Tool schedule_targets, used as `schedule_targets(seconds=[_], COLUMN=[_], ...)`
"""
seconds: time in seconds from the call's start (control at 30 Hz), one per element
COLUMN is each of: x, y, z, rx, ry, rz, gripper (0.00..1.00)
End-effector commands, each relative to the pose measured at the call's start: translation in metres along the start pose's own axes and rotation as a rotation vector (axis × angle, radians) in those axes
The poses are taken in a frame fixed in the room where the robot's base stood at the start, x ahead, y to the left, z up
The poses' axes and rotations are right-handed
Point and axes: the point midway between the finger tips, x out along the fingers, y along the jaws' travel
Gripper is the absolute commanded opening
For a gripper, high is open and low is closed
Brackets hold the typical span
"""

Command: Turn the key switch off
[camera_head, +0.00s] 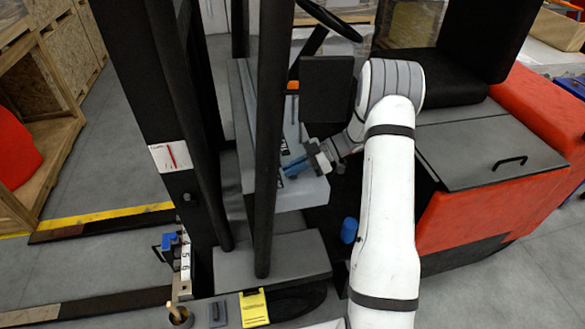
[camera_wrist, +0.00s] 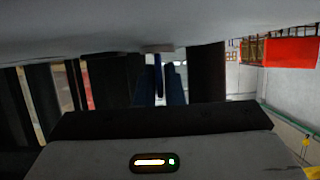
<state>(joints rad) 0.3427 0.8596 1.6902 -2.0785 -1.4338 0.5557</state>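My gripper (camera_head: 294,166) has blue fingers and reaches left over the grey console of the forklift (camera_head: 305,190), beside a black mast post. In the wrist view the two dark blue fingers (camera_wrist: 166,86) point ahead with a narrow gap between them. I cannot make out the key switch in either view. It may be hidden by the post, my gripper or the arm.
The black mast post (camera_head: 268,130) stands close left of my gripper. A black panel (camera_head: 326,88) is just above it. The steering wheel (camera_head: 330,18) is behind, and the red body with a grey cover (camera_head: 485,155) lies to the right. Grey floor (camera_head: 110,150) is open at left.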

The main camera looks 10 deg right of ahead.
Motion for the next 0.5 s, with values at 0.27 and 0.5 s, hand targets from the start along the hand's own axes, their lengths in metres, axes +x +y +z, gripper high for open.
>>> schedule_targets(seconds=[0.27,0.5], x=[0.0,-0.0035], y=[0.0001,0.0003], z=[0.0,0.0009], rx=[0.0,0.0], ry=[-0.001,-0.001], rz=[0.0,0.002], gripper=[0.27,0.27])
